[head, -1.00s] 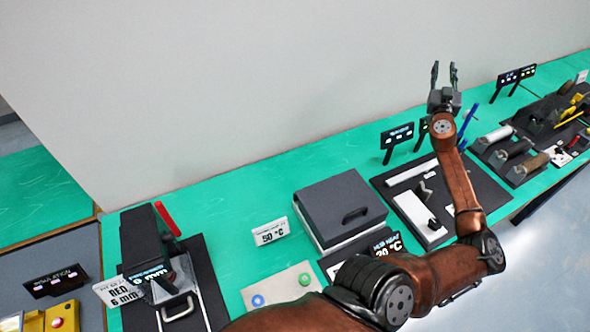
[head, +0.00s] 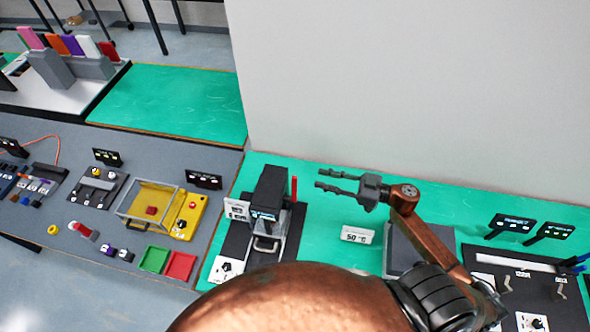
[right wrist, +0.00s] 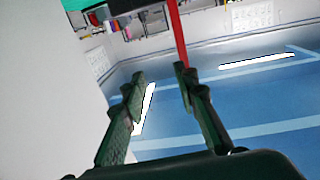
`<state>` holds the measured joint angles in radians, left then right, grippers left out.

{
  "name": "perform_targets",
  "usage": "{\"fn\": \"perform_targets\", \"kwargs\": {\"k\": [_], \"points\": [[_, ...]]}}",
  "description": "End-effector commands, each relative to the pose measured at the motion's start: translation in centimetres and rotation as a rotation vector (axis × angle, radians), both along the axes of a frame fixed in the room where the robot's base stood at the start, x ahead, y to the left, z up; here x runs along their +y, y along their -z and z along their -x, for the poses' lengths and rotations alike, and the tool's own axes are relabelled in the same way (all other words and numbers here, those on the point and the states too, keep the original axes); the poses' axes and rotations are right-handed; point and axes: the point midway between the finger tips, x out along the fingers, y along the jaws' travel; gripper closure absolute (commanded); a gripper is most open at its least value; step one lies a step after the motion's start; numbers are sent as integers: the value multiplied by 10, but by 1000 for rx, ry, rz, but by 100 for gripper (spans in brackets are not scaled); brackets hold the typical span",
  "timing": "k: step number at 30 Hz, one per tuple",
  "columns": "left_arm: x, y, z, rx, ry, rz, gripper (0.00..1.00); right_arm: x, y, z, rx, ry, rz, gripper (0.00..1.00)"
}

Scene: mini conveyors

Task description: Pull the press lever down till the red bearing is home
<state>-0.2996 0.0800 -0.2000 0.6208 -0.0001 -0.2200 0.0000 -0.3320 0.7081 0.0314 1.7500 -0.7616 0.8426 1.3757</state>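The press (head: 270,188) is a dark upright block on a dark base in the head view. Its red lever (head: 294,188) stands upright at its right side. My right gripper (head: 319,179) is open and empty, its fingers pointing left toward the lever with a small gap between. In the right wrist view the open fingers (right wrist: 160,72) show with the red lever (right wrist: 177,34) beyond them, nearer the right finger. I cannot make out the red bearing. My left gripper is not in view.
A silver handle (head: 266,244) sits at the press front. A yellow station (head: 189,216) and green and red trays (head: 180,266) lie left. The wall rises behind.

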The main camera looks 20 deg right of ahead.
Motion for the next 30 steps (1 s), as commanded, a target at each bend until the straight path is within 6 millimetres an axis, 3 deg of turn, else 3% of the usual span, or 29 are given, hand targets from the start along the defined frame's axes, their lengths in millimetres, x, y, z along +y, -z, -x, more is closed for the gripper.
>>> {"fn": "perform_targets", "kwargs": {"k": [1,5,16,22,30], "points": [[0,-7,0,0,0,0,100,16,-8,5,-8,-43,-13,72],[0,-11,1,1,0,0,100,37,-12,10,-18,-95,-28,72],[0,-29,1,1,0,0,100,80,-13,-23,-18,-95,-30,72],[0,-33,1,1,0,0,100,93,-11,-33,-17,-93,-29,72],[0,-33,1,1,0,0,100,95,-9,-34,-16,-93,-27,72]]}}
